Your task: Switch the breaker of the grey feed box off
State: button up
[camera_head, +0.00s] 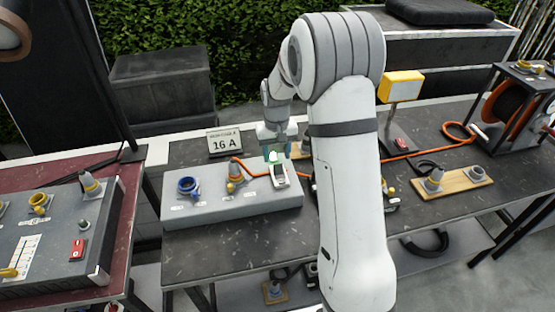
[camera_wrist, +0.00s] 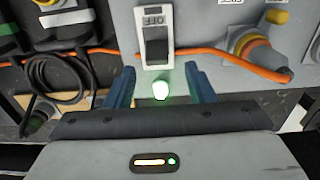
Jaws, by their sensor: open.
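The grey feed box (camera_head: 230,208) lies on the dark table in the head view, with its sockets to the left. Its breaker (camera_head: 280,176) is a white plate near the box's right end. The wrist view shows the breaker (camera_wrist: 155,18) with a black lever (camera_wrist: 157,50) and an OFF label that reads upside down there. A green lamp (camera_wrist: 161,90) glows beside the breaker. My gripper (camera_head: 274,152) is over the box by the breaker. In the wrist view my gripper (camera_wrist: 160,86) has its blue fingers apart, the lamp showing between them and the lever just beyond the tips.
An orange cable (camera_wrist: 230,58) runs past the breaker. A 16 A sign (camera_head: 224,142) stands behind. Another grey panel (camera_head: 50,240) is on the left table.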

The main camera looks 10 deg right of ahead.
aim_at(278, 164)
jog(key=shift+d+f+p, duration=0.15)
jog(key=shift+f+p, duration=0.05)
jog(key=shift+f, duration=0.95)
jog(key=shift+d+f+p, duration=0.1)
jog(key=shift+f+p, duration=0.05)
jog(key=shift+f, duration=0.95)
jog(key=shift+c, duration=0.3)
jog(key=c, duration=0.9)
